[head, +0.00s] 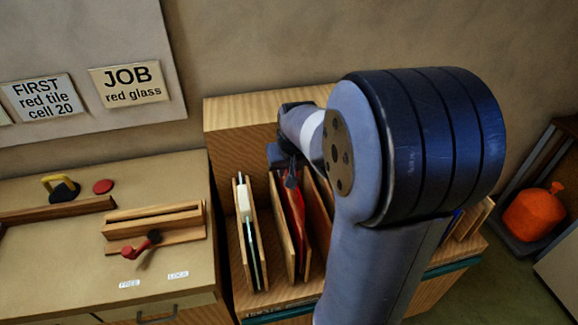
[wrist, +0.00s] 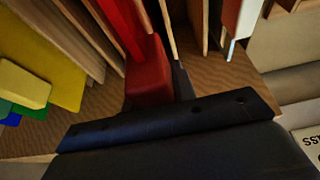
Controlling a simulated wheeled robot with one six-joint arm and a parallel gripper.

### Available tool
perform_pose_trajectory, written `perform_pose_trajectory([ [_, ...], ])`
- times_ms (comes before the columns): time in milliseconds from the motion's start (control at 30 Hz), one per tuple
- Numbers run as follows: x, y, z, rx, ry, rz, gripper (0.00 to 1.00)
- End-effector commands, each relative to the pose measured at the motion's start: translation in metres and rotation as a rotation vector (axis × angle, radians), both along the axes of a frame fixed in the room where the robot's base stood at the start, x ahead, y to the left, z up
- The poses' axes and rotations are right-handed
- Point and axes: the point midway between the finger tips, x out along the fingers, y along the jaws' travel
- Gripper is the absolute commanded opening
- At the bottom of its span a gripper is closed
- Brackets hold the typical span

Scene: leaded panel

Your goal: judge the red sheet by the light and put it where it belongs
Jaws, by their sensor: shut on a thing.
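The red sheet (head: 296,218) stands on edge in a slot of the wooden rack (head: 238,118), between wooden dividers. In the wrist view the red sheet (wrist: 122,22) runs away from a thick red grip block (wrist: 148,72) at its near end. My gripper (head: 290,180) is at the top of the red sheet and shut on it at this block. I cannot tell whether the sheet touches the slot floor.
A clear sheet with a white block (head: 244,203) stands in the slot to the left. Yellow (wrist: 25,82), green and blue pieces show in the wrist view. A bench with a wooden holder (head: 155,222) and a red-handled clamp is left. An orange container (head: 535,213) is right.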

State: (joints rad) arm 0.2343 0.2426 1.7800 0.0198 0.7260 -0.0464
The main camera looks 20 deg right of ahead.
Motion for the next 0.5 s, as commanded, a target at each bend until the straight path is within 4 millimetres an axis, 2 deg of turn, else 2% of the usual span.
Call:
perform_pose_trajectory([
  [500, 0.001, 0.000, -0.044, -0.001, -0.006, 0.000, 0.00],
])
